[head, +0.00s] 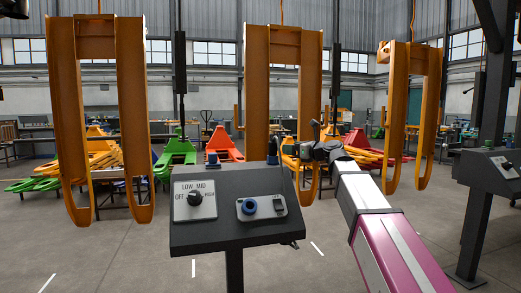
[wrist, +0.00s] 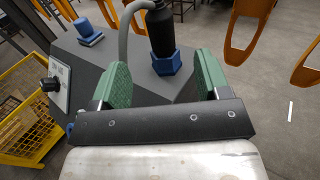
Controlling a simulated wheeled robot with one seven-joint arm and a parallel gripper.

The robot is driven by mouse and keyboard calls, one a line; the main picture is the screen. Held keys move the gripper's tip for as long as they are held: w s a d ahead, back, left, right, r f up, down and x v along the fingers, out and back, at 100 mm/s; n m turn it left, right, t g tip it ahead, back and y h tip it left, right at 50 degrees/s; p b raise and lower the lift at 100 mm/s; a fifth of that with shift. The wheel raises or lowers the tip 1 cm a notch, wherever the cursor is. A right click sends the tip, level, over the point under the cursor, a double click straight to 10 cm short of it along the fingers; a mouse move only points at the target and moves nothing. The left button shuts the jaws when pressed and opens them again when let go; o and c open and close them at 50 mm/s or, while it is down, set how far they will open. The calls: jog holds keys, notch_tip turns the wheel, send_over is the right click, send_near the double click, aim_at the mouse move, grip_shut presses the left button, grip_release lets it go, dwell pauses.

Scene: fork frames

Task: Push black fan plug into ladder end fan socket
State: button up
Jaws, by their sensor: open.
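My gripper (wrist: 164,72) is open in the wrist view, its two green finger pads spread wide. Between and just beyond them stands a black plug (wrist: 161,30), upright in a blue hexagonal collar (wrist: 166,63) on the dark console top. I see no contact between pads and plug. A grey cable (wrist: 124,25) curves beside the plug. A second blue piece (wrist: 88,33) sits on the console farther left. In the head view my gripper (head: 302,150) is at the console's upper right, small and partly unclear. A blue piece (head: 272,158) shows at the console's top edge. I cannot tell which is the ladder end socket.
The console (head: 215,236) front carries a LOW-MID-HIGH knob (head: 195,198) and a blue ring (head: 249,206). Orange fork frames (head: 135,110) hang behind it. Another console (head: 492,170) stands right. A yellow basket (wrist: 30,130) is at the wrist view's left.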

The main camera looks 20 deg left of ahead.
aim_at(270, 143)
jog(key=x, duration=1.2)
jog(key=shift+r, duration=0.35)
jog(key=shift+c, duration=0.3)
jog(key=c, duration=1)
